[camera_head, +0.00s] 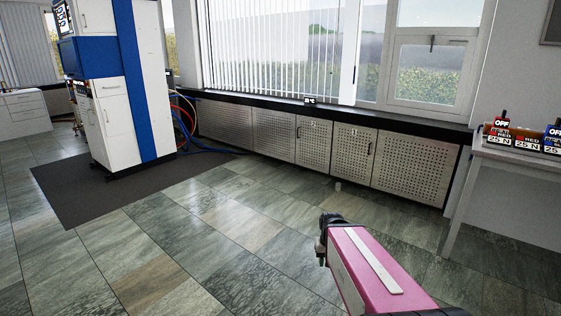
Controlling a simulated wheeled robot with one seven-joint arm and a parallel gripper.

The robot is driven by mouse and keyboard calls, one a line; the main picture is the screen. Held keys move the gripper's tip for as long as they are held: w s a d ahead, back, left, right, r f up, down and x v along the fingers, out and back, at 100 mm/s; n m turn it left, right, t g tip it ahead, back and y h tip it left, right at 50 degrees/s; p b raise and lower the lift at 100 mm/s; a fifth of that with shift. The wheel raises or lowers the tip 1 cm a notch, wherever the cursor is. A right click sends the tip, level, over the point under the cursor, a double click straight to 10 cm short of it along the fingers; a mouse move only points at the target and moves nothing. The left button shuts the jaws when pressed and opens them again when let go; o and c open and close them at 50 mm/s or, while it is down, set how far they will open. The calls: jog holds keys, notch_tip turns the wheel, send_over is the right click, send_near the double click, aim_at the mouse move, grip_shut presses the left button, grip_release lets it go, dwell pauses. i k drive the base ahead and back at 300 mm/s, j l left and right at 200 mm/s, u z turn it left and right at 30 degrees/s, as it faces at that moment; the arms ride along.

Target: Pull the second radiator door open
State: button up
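A row of perforated metal radiator covers runs under the black window sill. My gripper (323,240) is low in the centre right, dark, at the end of my pink arm. It is well short of the doors, over the floor. Its fingers are too small and partly hidden to tell whether they are open.
A tiled floor (235,225) lies clear before the radiators, apart from a small pale object (338,186). A tall white and blue cabinet (125,95) stands on a dark mat (75,195) at left. A table (520,160) with labelled devices stands at right, near the radiator row's end.

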aim_at(314, 136)
jog(key=i, duration=1.75)
jog(key=i+j, duration=0.1)
jog(key=i, duration=1.65)
jog(key=i+z, duration=0.1)
jog(key=i, duration=1.6)
